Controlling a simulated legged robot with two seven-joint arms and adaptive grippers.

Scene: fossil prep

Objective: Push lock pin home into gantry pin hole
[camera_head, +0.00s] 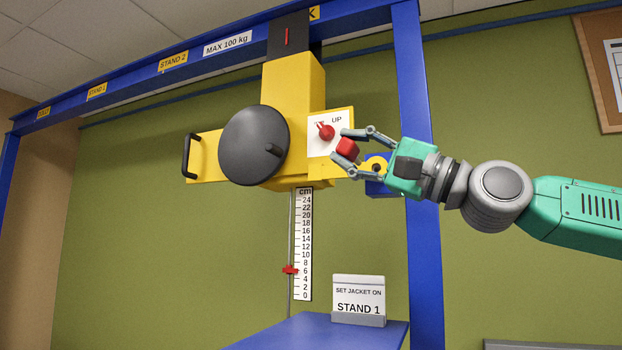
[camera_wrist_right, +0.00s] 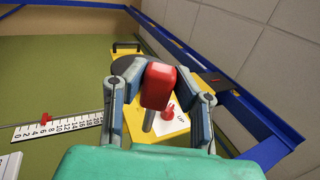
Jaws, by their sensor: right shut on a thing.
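My right gripper (camera_head: 350,153) is shut on the red handle of the lock pin (camera_head: 347,149). In the right wrist view the red handle (camera_wrist_right: 157,84) sits between the two fingers, and a grey shaft (camera_wrist_right: 149,121) extends below it. The shaft cannot be made out in the head view. A yellow ring with a dark hole (camera_head: 377,166), seemingly the pin hole, is on a blue block (camera_head: 375,188) by the gantry post, partly behind my gripper. I cannot tell the gap between pin and hole. My left gripper is not in view.
The yellow hoist (camera_head: 293,85) carries a black handwheel (camera_head: 254,145) and a white panel with a red lever (camera_head: 326,131) close to my fingers. A blue post (camera_head: 418,120) stands behind my wrist. A centimetre scale (camera_head: 304,245) and STAND 1 sign (camera_head: 358,296) are below.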

